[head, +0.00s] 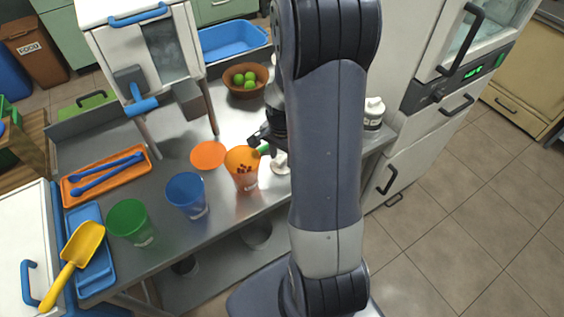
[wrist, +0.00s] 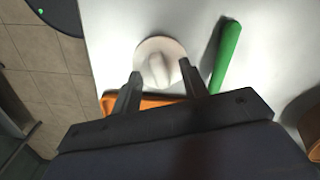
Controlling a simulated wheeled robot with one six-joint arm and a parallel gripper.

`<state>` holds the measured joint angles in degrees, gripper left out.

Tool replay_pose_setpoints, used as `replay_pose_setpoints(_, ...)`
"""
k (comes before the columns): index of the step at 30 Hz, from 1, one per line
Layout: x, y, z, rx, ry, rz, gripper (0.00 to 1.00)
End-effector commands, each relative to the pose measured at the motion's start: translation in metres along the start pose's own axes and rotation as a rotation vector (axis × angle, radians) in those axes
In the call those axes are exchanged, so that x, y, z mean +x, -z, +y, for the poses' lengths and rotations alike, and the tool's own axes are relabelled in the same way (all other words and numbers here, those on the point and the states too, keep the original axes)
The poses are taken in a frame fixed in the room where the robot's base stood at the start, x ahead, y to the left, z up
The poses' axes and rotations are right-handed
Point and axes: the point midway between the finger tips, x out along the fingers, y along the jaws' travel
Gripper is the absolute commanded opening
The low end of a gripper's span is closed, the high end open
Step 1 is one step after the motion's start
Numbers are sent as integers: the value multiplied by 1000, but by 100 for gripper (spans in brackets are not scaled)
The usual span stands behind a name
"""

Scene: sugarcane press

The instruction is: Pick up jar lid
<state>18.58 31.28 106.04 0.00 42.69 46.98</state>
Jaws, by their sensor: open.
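The jar lid (wrist: 149,49) is a pale round disc with a raised knob, lying on the metal counter. In the head view a white piece that looks like the lid (head: 281,166) shows beside the orange cup, partly hidden by my arm. My gripper (wrist: 160,72) is open, its two dark fingers on either side of the knob in the wrist view. I cannot tell whether they touch it or how high they are. In the head view my gripper (head: 262,138) is mostly hidden behind my arm.
A green-handled thing (wrist: 226,54) lies just right of the lid. Orange (head: 241,160), blue (head: 186,193) and green (head: 130,221) cups stand along the counter front. An orange disc (head: 208,155) lies flat. A white jar (head: 374,112) stands at right; a fruit bowl (head: 246,90) is behind.

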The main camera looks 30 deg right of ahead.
Motion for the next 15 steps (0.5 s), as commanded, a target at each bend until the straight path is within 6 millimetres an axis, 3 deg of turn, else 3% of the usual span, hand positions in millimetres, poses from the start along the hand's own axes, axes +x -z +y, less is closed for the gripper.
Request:
replay_pose_setpoints(8,3,0,0,0,0,0,42)
replay_pose_setpoints(15,3,0,0,-1,0,0,23)
